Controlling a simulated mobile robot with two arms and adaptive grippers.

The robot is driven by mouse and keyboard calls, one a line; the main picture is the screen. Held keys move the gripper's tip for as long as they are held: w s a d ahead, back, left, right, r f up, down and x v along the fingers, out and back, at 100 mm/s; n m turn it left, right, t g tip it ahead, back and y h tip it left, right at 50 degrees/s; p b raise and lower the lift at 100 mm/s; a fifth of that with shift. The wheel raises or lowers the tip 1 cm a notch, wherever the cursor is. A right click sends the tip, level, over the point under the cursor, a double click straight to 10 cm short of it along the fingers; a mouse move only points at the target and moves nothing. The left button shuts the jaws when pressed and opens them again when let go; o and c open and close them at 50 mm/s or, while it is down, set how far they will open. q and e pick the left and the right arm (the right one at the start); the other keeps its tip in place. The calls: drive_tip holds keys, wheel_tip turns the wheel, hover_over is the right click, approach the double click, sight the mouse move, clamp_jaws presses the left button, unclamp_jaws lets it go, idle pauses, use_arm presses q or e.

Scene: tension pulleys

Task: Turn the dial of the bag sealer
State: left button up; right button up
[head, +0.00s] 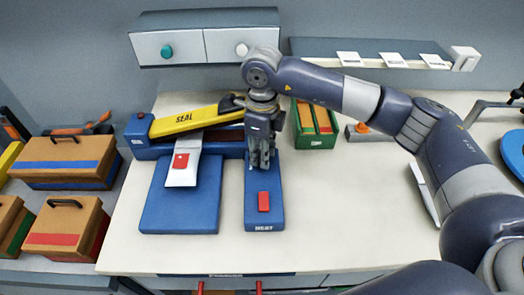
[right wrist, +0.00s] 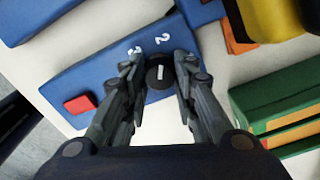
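The bag sealer is blue with a yellow lever marked SEAL (head: 184,120) and a long blue panel marked HEAT (head: 264,195) that bears a red block (head: 264,201). My right gripper (head: 261,163) points down over the back part of this panel and hides the dial in the head view. In the right wrist view the black dial (right wrist: 159,72), with a white mark, lies between the fingertips of my right gripper (right wrist: 159,75). The fingers close in on its two sides. White numerals 2 and 3 show beside it. My left gripper is not in view.
A white bag with a red label (head: 182,170) hangs from the sealer over a blue pad (head: 180,205). A green box (head: 315,138) stands to the right of the sealer. Brown cases (head: 66,162) stand at the left. The table's right front is clear.

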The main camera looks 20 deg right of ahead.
drive_tip(key=shift+o, duration=1.4)
wheel_tip(320, 180, up, 12)
